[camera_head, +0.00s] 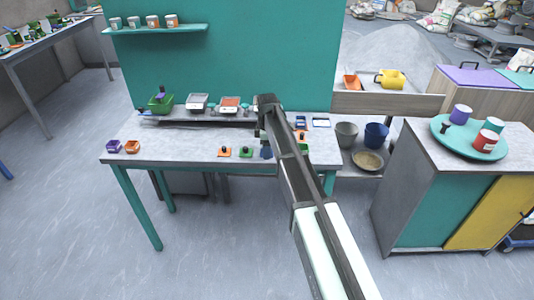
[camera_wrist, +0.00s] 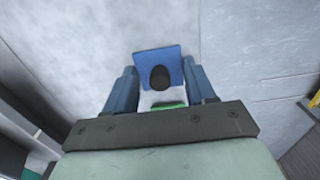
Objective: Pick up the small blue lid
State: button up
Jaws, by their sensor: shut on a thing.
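The small blue lid (camera_wrist: 173,55) is a flat square with a round black knob (camera_wrist: 160,78). In the wrist view it lies between the two blue fingers of my gripper (camera_wrist: 160,70), which is shut on it. In the head view the blue lid (camera_head: 266,152) shows low beside my gripper (camera_head: 268,146), near the table's front edge, partly hidden by my arm. I cannot tell whether it touches the tabletop.
An orange lid (camera_head: 224,153) and a green lid (camera_head: 246,153) lie left of my gripper on the grey table (camera_head: 185,143). Purple (camera_head: 113,146) and orange (camera_head: 132,147) pieces sit at its left end. Several containers stand along the back, including a green bin (camera_head: 161,105).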

jog(key=c, duration=0.4)
jog(key=shift+r, duration=0.1)
notch_tip(320, 180, up, 9)
jog(key=shift+d+r, duration=0.1)
jog(key=w+d+r, duration=0.2)
jog(key=w+d, duration=1.2)
jog(key=w, duration=0.5)
jog(key=shift+w+d+r, duration=0.15)
jog(key=shift+w+d, duration=0.05)
jog(key=shift+w, duration=0.05)
